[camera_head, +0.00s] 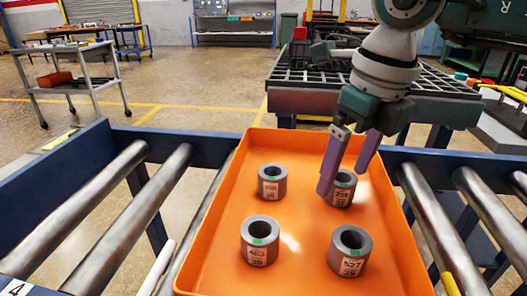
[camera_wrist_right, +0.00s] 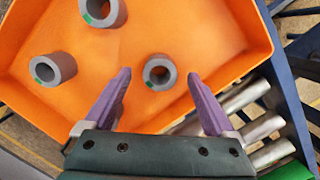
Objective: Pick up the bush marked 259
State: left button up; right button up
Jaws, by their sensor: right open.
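Several grey cylindrical bushes with white labels stand upright in an orange tray (camera_head: 300,215). The back right bush (camera_head: 342,188) is partly hidden by my right gripper (camera_head: 341,180); its number is too small to read surely. The other bushes are at back left (camera_head: 272,182), front left (camera_head: 260,240) and front right (camera_head: 350,250); the front ones look marked 483 and 527. In the right wrist view my open purple fingers (camera_wrist_right: 159,76) point down with a bush (camera_wrist_right: 160,72) between their tips, apparently not touching it. My left gripper is not in view.
The tray rests on a roller conveyor with metal rollers (camera_head: 95,225) and a blue frame (camera_head: 185,142). A dark grid-topped table (camera_head: 300,100) stands behind it. A grey cart (camera_head: 85,85) is at the back left. The middle of the tray is clear.

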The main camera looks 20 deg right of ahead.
jog(key=shift+w+a+f, duration=0.1)
jog(key=shift+w+f, duration=0.1)
jog(key=shift+f, duration=1.05)
grip_shut()
jog(key=shift+r, duration=0.1)
